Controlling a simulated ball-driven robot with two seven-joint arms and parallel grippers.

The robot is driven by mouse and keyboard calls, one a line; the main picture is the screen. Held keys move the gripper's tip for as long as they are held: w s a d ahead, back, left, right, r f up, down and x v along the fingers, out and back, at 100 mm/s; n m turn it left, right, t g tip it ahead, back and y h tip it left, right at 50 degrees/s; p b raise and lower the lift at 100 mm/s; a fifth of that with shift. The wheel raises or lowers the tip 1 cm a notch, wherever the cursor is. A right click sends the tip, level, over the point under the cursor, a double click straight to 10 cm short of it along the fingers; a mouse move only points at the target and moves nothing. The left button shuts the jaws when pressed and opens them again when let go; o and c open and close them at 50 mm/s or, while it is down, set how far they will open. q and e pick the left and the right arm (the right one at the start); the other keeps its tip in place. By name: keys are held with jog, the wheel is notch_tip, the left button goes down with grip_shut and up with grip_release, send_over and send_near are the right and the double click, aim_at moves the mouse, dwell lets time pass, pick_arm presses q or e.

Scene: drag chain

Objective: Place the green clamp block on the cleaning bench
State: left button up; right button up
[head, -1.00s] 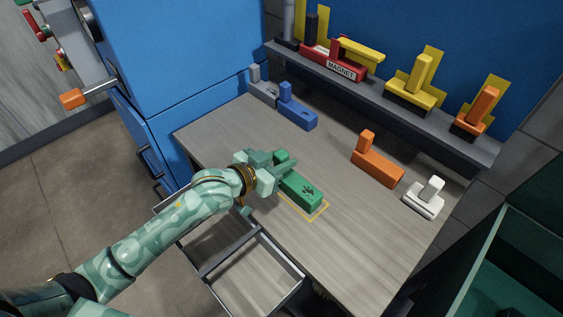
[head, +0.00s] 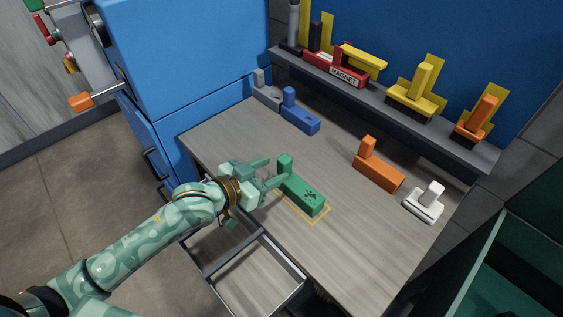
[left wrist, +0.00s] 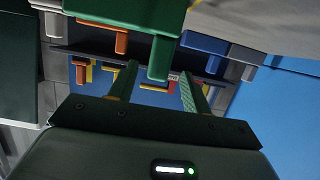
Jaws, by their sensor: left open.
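The green clamp block (head: 302,194) lies on the wooden bench top (head: 325,250), on a yellow outlined rectangle, with its upright post at the far left end. In the left wrist view the block (left wrist: 130,12) shows upside down at the top, its post (left wrist: 160,57) pointing down between the fingers. My left gripper (head: 272,171) is open, just left of the post, its fingers pointing toward it; I see no grip on the block. In the left wrist view the gripper (left wrist: 157,85) also shows spread fingers. My right gripper is not in view.
Grey (head: 266,92), blue (head: 301,118), orange (head: 379,173) and white (head: 424,204) blocks stand along the bench's back. A shelf (head: 385,108) behind holds a red magnet block (head: 345,74) and others. An open drawer (head: 262,280) juts out below the front. A blue cabinet (head: 185,60) stands at left.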

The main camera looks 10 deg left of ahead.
pick_arm(q)
jog(key=p+v, duration=0.1)
jog(key=v, duration=0.6)
